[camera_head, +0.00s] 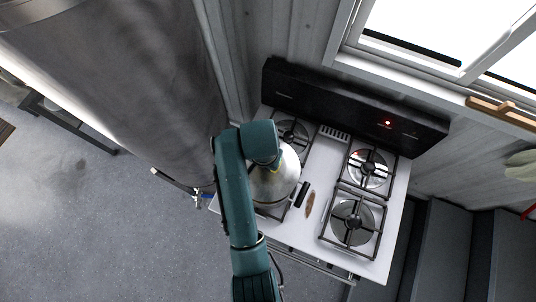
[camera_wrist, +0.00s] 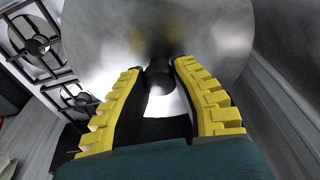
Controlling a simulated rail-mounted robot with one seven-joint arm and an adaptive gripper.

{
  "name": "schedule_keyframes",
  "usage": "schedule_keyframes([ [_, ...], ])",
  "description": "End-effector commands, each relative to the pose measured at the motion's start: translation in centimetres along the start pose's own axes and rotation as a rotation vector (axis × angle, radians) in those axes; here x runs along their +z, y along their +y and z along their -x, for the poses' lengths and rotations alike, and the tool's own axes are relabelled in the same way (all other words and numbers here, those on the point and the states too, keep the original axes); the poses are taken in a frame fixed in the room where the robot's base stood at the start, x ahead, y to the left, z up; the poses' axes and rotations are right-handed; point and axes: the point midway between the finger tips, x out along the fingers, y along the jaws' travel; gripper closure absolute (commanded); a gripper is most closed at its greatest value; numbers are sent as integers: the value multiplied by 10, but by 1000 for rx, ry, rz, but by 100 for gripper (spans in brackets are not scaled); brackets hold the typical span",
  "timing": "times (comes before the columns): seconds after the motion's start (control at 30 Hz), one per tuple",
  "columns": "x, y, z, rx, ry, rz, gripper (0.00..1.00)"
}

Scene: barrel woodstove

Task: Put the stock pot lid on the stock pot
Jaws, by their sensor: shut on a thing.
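The stock pot lid (camera_wrist: 222,40) is a broad, shiny metal disc that fills much of the wrist view. My gripper (camera_wrist: 158,68) is shut on its dark knob (camera_wrist: 158,78), with a yellow finger pad on each side. In the head view the silver lid (camera_head: 278,183) shows under my arm, over the front left of the stove; my fingers are hidden there. The stock pot cannot be clearly told apart under the lid. A black handle (camera_head: 301,194) sticks out just right of the lid. I cannot tell whether the lid touches the pot.
The white stove (camera_head: 295,234) has burners with black grates; the right front (camera_head: 352,222) and right rear (camera_head: 369,168) ones are clear. A small brown object (camera_head: 310,204) lies between the burners. A black back panel (camera_head: 350,108) rises behind. A large grey cylinder (camera_head: 130,80) stands at left.

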Motion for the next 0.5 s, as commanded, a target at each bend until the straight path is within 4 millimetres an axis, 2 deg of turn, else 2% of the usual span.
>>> schedule_keyframes([
  [0.27, 0, 0, 0, -3, 3, 1, 100],
  [0.5, 3, 0, -24, -2, 2, 1, 100],
])
